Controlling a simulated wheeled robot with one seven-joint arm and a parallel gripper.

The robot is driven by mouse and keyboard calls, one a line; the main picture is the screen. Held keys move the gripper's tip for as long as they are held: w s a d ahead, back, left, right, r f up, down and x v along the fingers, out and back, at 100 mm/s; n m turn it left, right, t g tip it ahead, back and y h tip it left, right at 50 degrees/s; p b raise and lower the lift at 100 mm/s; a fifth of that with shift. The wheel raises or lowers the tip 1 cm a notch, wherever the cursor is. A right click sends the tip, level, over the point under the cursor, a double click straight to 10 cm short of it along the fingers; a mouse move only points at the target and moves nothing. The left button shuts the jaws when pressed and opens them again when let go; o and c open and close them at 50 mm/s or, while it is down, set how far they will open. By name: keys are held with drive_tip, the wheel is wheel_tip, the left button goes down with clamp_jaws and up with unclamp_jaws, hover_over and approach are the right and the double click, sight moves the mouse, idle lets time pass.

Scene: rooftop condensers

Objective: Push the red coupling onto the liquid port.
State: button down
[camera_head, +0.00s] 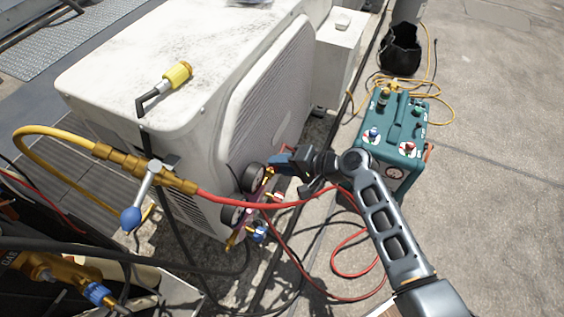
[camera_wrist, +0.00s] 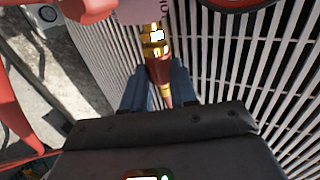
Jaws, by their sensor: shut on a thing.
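My gripper (camera_wrist: 157,85) has blue fingers and is shut on the red coupling (camera_wrist: 158,70), seen between the fingertips in the wrist view. Just ahead of the coupling, in line with it, is a brass fitting (camera_wrist: 154,48) with a bright face, below a pinkish body. I cannot tell whether this fitting is the liquid port or part of the coupling, nor whether there is a gap. In the head view my gripper (camera_head: 280,162) is at the grille side of the white condenser (camera_head: 190,60), beside the dark gauges (camera_head: 254,177). The coupling is too small to make out there.
A red hose (camera_head: 235,203) runs from a brass valve (camera_head: 150,170) past the gauges, below my gripper. A teal machine (camera_head: 395,130) stands at the right with yellow hoses behind it. A yellow-handled tool (camera_head: 177,74) lies on the condenser. Open concrete (camera_head: 495,190) is at far right.

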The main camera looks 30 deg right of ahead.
drive_tip(key=shift+s+a, duration=0.2)
drive_tip(key=shift+a, duration=0.1)
idle(0.4)
drive_tip(key=c, duration=0.8)
unclamp_jaws()
drive_tip(key=shift+w+d+b, duration=0.3)
drive_tip(key=shift+w+d, duration=0.45)
drive_tip(key=shift+d, duration=0.3)
drive_tip(key=shift+w+d+b, duration=0.35)
drive_tip(key=shift+w+d, duration=0.35)
drive_tip(key=shift+d, duration=0.3)
drive_tip(key=shift+w+d+b, duration=0.3)
drive_tip(key=shift+w+d, duration=0.45)
drive_tip(key=shift+d, duration=0.3)
